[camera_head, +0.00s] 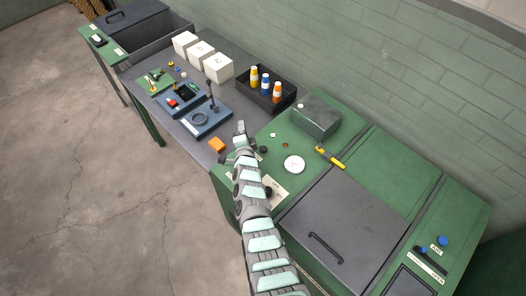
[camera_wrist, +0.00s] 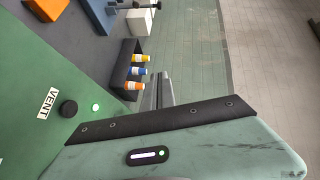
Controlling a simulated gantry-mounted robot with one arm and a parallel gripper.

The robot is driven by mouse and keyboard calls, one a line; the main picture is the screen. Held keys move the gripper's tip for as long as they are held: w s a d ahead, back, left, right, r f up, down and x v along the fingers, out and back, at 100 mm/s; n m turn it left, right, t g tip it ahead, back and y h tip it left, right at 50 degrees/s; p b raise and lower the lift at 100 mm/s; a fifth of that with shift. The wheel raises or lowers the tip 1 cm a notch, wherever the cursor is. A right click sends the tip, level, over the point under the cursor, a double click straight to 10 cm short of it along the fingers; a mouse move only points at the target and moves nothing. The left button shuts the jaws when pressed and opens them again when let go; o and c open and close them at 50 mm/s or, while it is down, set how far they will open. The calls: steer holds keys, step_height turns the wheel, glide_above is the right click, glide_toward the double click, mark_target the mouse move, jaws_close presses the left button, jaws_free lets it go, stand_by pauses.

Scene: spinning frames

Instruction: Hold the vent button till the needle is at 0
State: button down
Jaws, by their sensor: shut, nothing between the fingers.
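In the wrist view a round black button (camera_wrist: 68,108) sits on the green panel beside a white label (camera_wrist: 48,103) reading VENT. A small lit green lamp (camera_wrist: 96,107) is on its other side. My gripper (camera_wrist: 163,78) is shut and empty, with its fingers apart from the button. In the head view my gripper (camera_head: 240,130) is above the left end of the green bench (camera_head: 330,215). A round white disc (camera_head: 294,164), possibly the gauge, lies to its right; no needle can be made out at this size.
A grey-green box (camera_head: 316,117) and a yellow-and-black tool (camera_head: 329,157) are to the right. White boxes (camera_head: 201,52) stand farther back.

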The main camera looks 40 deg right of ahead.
steer(key=s+d+f+m+g+y+b, duration=0.2)
steer(key=s+d+f+m+g+y, duration=0.1)
steer(key=d+f+m+y, duration=0.3)
steer(key=shift+s+d+f+m+g+y, duration=0.35)
steer(key=shift+d+m+g, duration=0.35)
steer(key=shift+d+m, duration=0.25)
steer(key=shift+f, duration=0.1)
steer(key=b, duration=0.9)
glide_toward(262, 146)
steer(key=w, duration=0.1)
steer(key=w+f, duration=0.1)
steer(key=w, duration=0.1)
steer(key=w+d+f, duration=0.1)
steer(key=shift+w+f, duration=0.25)
steer(key=shift+f, duration=0.1)
steer(key=shift+f+b, duration=0.3)
steer(key=shift+b, duration=0.1)
steer(key=shift+f+b, duration=0.5)
steer(key=shift+f, duration=0.05)
stand_by(3.4)
